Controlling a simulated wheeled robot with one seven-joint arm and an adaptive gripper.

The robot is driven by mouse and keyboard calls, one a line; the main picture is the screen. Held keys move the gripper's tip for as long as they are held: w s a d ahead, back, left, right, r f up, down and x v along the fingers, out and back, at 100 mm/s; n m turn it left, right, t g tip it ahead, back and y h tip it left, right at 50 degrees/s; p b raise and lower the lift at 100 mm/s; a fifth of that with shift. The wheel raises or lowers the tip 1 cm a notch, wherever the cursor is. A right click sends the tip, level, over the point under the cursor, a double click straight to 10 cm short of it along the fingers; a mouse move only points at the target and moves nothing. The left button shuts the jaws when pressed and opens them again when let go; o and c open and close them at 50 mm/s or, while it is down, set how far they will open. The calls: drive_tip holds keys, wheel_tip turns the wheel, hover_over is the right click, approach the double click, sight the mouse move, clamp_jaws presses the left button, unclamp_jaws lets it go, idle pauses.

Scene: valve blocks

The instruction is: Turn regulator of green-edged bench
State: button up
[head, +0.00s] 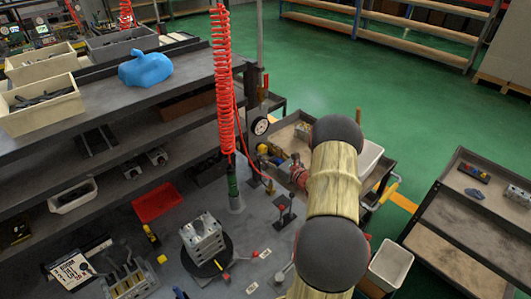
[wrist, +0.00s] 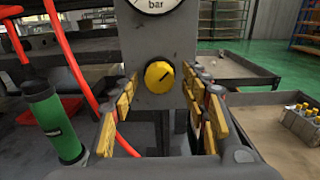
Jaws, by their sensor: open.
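The regulator knob (wrist: 160,77) is round and yellow with a dark mark slanting up to the right. It sits on a grey post (wrist: 183,40) in the middle of the wrist view, under a white gauge (wrist: 157,5) marked "bar". In the head view the gauge (head: 260,127) is at the post on the end of the grey bench (head: 160,205). My gripper (wrist: 161,88) is open and empty. Its yellow-padded fingers stand left and right of the knob in the picture, with no contact visible. I cannot tell a green edge on the bench.
A red coiled hose (head: 224,80) hangs with a green-ended tool (head: 232,185) left of the post. It also hangs left in the wrist view (wrist: 65,65). A metal valve block (head: 203,238) stands on the bench. A cart (head: 470,215) stands right; green floor (head: 330,70) is open behind.

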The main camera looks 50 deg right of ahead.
drive_tip(key=shift+c, duration=1.2)
drive_tip(key=c, duration=0.9)
